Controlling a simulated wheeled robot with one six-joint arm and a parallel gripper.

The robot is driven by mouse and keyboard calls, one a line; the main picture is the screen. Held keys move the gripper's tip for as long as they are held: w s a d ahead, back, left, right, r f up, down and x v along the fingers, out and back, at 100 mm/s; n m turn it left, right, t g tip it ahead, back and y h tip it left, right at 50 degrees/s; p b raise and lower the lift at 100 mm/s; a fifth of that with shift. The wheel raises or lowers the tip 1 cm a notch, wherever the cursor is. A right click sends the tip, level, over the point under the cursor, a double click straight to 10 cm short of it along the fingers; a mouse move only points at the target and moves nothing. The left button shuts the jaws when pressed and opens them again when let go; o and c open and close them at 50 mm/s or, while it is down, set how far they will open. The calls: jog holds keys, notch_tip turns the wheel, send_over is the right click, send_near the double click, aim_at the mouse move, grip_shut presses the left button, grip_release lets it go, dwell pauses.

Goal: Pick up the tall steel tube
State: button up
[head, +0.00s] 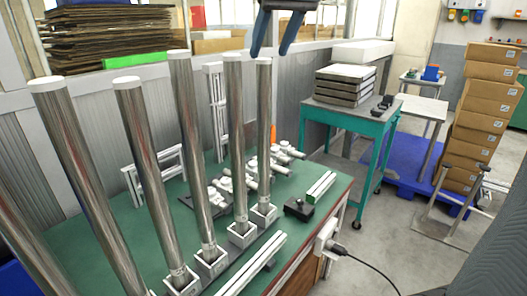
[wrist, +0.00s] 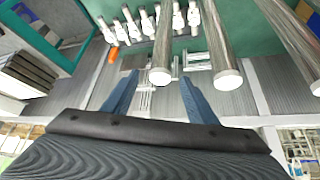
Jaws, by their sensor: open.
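Several tall steel tubes with white caps stand upright in square white sockets on the green table. The rightmost tube (head: 264,125) is closest to my gripper in the head view; another tube (head: 235,135) is just left of it, and a taller-looking one (head: 190,150) is further left. My gripper (head: 271,52) has two blue fingers spread apart, pictured just above the rightmost tube's cap. In the wrist view one tube (wrist: 163,45) shows its cap between the fingertips (wrist: 160,80), with another tube (wrist: 216,50) to the right. Nothing is gripped; the depth gap is unclear.
Grey fittings (head: 240,180), a black block (head: 298,208) and aluminium profiles (head: 250,265) lie on the green table (head: 325,210). A teal cart (head: 345,111) with stacked slabs stands behind right. Cardboard boxes (head: 485,110) are stacked far right.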

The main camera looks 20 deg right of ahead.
aim_at(266, 59)
jog(key=p+x, duration=0.2)
jog(key=x, duration=0.4)
jog(key=shift+a+f, duration=0.1)
jog(key=shift+f, duration=0.3)
jog(key=shift+r, duration=0.1)
grip_shut()
